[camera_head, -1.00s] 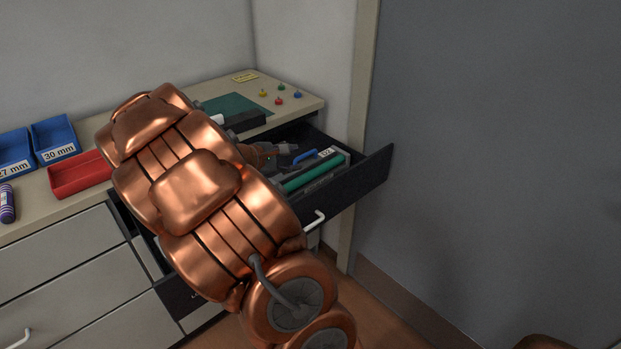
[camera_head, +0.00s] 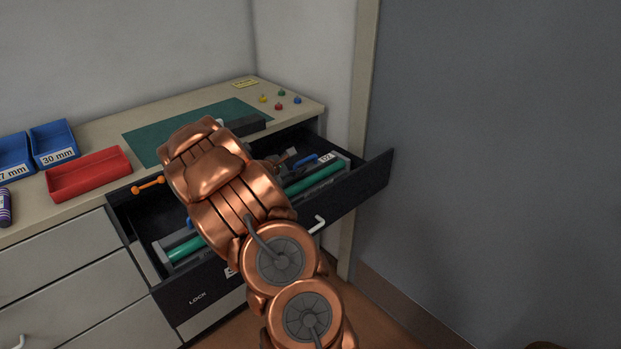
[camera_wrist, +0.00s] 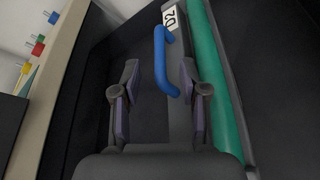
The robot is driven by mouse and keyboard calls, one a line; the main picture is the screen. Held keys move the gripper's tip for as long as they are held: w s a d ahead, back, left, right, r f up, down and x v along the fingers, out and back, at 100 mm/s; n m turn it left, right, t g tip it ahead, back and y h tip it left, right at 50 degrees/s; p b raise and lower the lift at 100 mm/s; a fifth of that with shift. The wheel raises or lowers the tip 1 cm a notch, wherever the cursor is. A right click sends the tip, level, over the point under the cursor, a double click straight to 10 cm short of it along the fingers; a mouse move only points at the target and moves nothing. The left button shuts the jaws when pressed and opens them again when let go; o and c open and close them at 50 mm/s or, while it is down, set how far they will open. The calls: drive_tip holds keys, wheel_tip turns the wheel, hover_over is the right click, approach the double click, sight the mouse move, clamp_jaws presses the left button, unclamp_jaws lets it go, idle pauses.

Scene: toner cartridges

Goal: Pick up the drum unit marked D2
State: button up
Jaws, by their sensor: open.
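The drum unit marked D2 (camera_head: 322,176) lies in the right part of the open drawer, with a green roller, a grey body and a white label. In the wrist view the D2 unit (camera_wrist: 218,80) runs along the right side, its label at the top. Its blue handle (camera_wrist: 162,60) shows between the fingers of my open gripper (camera_wrist: 159,80), nearer the right finger; I cannot tell how deep it sits between them. In the head view my gripper (camera_head: 284,160) is mostly hidden by my arm, just left of the handle (camera_head: 306,161).
Another unit with a green roller (camera_head: 187,248) lies in the drawer's left part. The dark drawer front (camera_head: 362,184) and side walls surround both. On the counter are a red tray (camera_head: 88,175), blue bins (camera_head: 53,142), a green mat (camera_head: 150,142) and several coloured pegs (camera_head: 279,106).

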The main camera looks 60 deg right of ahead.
sight(301, 162)
drive_tip(key=shift+x, duration=1.7)
drive_tip(key=shift+c, duration=0.2)
clamp_jaws()
